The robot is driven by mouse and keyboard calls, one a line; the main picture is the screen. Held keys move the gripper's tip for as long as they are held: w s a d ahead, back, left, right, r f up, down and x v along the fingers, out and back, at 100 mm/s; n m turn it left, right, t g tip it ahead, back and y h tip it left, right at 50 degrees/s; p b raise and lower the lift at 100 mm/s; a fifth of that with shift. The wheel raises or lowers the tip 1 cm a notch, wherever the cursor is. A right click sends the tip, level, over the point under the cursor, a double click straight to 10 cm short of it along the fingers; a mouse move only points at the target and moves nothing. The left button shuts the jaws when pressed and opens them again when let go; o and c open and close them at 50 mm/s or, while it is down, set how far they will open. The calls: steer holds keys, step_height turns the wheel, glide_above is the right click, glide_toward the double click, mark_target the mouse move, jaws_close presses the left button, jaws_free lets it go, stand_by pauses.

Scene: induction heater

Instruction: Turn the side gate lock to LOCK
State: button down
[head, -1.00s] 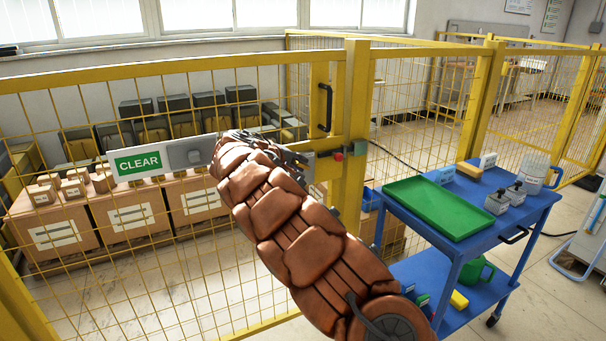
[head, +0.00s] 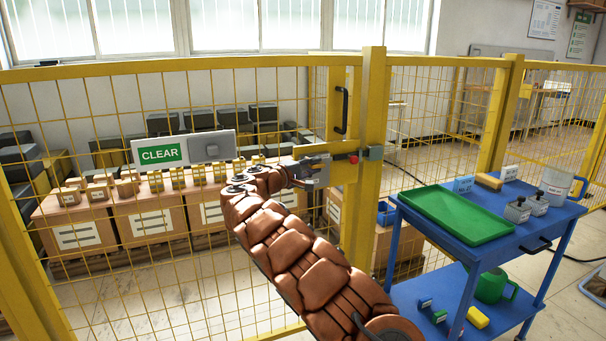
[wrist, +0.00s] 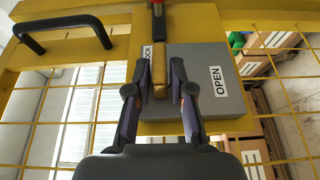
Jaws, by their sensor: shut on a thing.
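The side gate lock is a grey plate (wrist: 205,98) on the yellow gate, with an OPEN label (wrist: 219,80) on the right and a LOCK label (wrist: 147,53), partly hidden, at the upper left in the wrist view. A brass-coloured lock knob (wrist: 159,89) lies upright in that view, between the two labels. My gripper (wrist: 159,72) is shut on the knob, one finger on each side. In the head view, my gripper (head: 314,170) is at the lock beside the gate post; the fingers largely hide the knob there.
A black gate handle (head: 341,110) is above the lock. A CLEAR sign (head: 160,155) hangs on the mesh to the left. A blue cart (head: 545,232) with a green tray (head: 455,214) stands close on the right.

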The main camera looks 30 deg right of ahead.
stand_by(0.5)
steer(key=c, duration=1.2)
jaws_free()
steer(key=shift+o, duration=0.2)
steer(key=v, duration=1.2)
steer(key=shift+f, duration=0.25)
steer(key=shift+d, duration=0.1)
